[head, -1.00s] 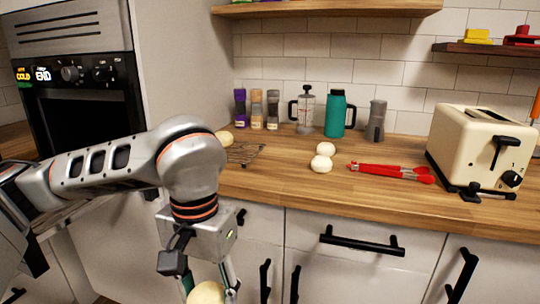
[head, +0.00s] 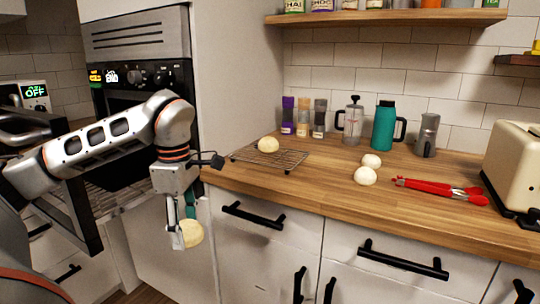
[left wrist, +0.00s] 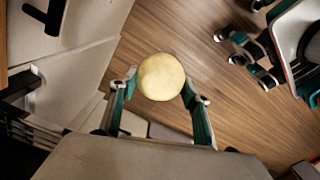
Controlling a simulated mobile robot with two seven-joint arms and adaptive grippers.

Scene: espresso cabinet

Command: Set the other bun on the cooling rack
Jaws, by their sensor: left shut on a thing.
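My left gripper (head: 180,236) is shut on a pale round bun (head: 191,233), below counter height in front of the cabinet fronts. In the left wrist view the bun (left wrist: 161,77) sits between the two fingertips, with the floor beneath it. The wire cooling rack (head: 290,160) stands on the counter's left part, up and to the right of the gripper. One bun (head: 268,144) lies on the rack. Two more buns, one behind (head: 371,160) and one in front (head: 365,176), lie on the wood to the right of the rack. My right gripper is not in the head view.
The wooden counter (head: 310,196) has its front edge between the held bun and the rack. The oven door (head: 75,205) hangs open at the left. Jars, a French press (head: 352,121), a teal flask (head: 385,127), red tongs (head: 440,188) and a toaster (head: 515,165) stand along the counter.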

